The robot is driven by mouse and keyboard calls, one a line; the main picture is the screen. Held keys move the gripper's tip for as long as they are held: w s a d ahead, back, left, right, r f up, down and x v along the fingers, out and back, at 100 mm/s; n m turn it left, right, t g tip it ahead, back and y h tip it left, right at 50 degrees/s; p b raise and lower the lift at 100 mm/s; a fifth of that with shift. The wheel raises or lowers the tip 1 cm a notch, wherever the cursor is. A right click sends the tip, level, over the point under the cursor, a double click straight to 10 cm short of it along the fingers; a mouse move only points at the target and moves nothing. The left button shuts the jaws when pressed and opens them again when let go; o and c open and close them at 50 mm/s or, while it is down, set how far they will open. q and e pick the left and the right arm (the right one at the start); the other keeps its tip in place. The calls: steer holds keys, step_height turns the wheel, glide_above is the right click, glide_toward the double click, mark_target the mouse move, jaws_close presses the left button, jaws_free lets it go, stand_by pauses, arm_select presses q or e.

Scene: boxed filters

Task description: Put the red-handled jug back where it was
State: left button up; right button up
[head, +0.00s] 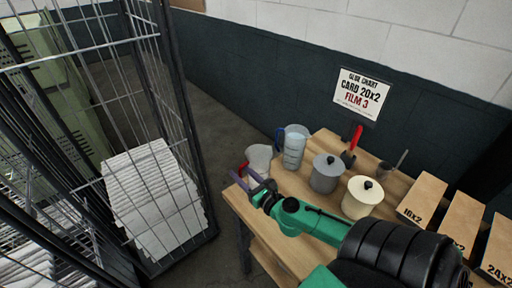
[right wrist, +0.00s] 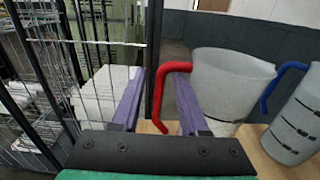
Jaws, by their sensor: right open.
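The red-handled jug (head: 259,158) is a pale, translucent jug standing upright at the table's left end in the head view. In the right wrist view the jug (right wrist: 232,82) is on the right, its red handle (right wrist: 161,95) pointing left. My right gripper (head: 241,177) is open beside the jug on its handle side. In the right wrist view the handle appears between the two purple fingers of the gripper (right wrist: 159,75); the right finger overlaps the jug's side. I cannot tell whether either finger touches it. My left gripper is not in view.
A blue-handled jug (head: 294,150) stands close to the right. Grey (head: 327,175) and cream (head: 361,198) lidded pots and boxes (head: 421,197) stand farther right on the wooden table (head: 290,185). A wire cage cart (head: 190,130) with white stacks stands left, across a floor gap.

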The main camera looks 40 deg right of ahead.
steer(key=s+b, duration=0.3)
steer(key=s, duration=0.5)
steer(key=shift+s, duration=0.3)
steer(key=shift+a+r, duration=0.1)
steer(key=shift+a, duration=0.1)
